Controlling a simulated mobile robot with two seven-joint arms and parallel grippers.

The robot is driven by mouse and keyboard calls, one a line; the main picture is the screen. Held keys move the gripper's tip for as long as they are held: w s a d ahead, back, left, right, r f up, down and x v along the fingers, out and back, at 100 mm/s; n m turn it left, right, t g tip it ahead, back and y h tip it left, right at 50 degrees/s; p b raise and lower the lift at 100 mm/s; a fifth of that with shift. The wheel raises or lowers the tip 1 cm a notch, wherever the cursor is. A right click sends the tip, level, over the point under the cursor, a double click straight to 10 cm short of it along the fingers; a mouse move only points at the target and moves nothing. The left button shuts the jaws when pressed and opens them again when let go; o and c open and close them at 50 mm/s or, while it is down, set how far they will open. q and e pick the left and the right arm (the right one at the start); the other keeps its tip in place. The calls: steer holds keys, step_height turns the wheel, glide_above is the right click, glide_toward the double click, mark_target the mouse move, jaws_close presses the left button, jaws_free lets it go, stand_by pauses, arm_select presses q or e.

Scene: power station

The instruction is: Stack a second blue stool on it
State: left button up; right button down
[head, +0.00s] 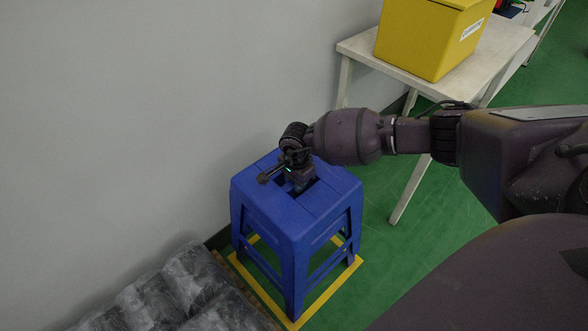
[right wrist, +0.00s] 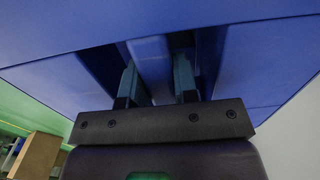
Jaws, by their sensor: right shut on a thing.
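A blue stool (head: 290,222) stands upright beside the wall, over a yellow floor outline. My right gripper (head: 300,184) reaches down into the opening in the middle of its seat. In the right wrist view, the two fingers of my right gripper (right wrist: 158,82) go up to either side of a blue strip of the seat (right wrist: 262,62) and are shut on it. The fingertips are hidden in the head view. Only one stool seat shows; I cannot tell whether another stool is nested under it. My left gripper is not in view.
A white table (head: 506,47) bearing a yellow box (head: 425,40) stands behind and to the right. Grey plastic-wrapped goods (head: 165,290) lie at lower left, close to the stool. The grey wall (head: 150,110) is on the left. Green floor shows right of the stool.

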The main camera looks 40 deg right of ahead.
step_height(320, 180, down, 2)
steer(key=shift+f+b, duration=0.15)
steer(key=shift+b, duration=0.3)
steer(key=shift+w+f+b, duration=0.1)
steer(key=shift+f+b, duration=0.2)
steer(key=shift+f, duration=0.45)
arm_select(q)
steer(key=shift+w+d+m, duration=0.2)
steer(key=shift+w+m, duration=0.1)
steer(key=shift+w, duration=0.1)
arm_select(e)
steer(key=shift+f, duration=0.1)
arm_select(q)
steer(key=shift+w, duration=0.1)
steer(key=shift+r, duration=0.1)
